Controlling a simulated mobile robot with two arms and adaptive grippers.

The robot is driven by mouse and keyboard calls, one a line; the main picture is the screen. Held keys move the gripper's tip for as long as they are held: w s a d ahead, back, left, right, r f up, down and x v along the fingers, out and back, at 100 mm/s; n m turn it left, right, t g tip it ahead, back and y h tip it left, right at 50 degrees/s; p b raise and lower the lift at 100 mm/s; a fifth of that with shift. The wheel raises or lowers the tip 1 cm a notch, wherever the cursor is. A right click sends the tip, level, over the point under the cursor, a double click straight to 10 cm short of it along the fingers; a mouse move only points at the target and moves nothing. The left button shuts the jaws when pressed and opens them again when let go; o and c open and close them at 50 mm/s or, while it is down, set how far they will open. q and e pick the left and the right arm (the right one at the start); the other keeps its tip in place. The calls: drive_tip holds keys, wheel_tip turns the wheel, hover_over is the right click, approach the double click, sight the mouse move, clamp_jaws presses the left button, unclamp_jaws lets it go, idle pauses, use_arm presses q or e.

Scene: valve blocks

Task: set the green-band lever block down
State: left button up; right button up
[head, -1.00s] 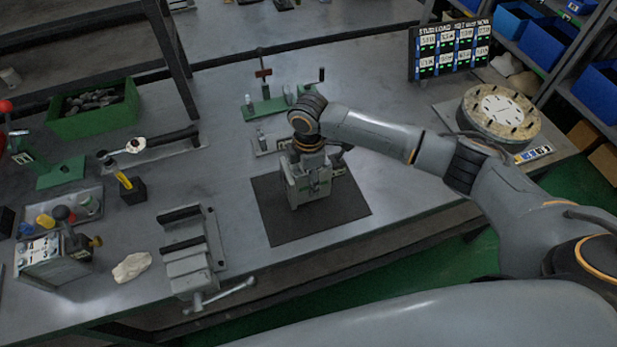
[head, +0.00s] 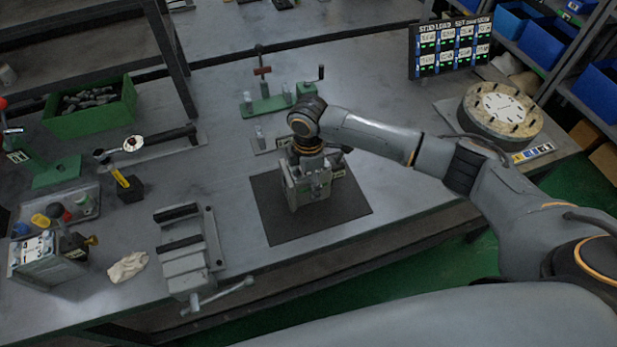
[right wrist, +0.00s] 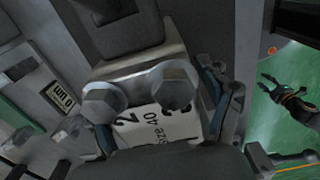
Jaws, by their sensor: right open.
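The grey lever block (head: 305,190) stands upright on a dark mat (head: 275,228) on the bench. A small green mark shows on its front face. My right gripper (head: 308,160) is directly above the block, pointing down, and hides its top. In the right wrist view the jaws (right wrist: 158,112) are open on either side of the block's top. There a white label (right wrist: 165,130) with black print and two grey bolt heads show between them.
Left of the mat are a grey vise (head: 188,262), a pale cloth (head: 128,267) and another knobbed block (head: 45,258). A green fixture (head: 272,104) stands behind the block. A round dial (head: 500,108) and a dark board (head: 450,48) are at the right. The mat's front is clear.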

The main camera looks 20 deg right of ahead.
wheel_tip(320, 180, up, 12)
drive_tip(key=shift+r+b, duration=0.15)
drive_tip(key=shift+b, duration=0.55)
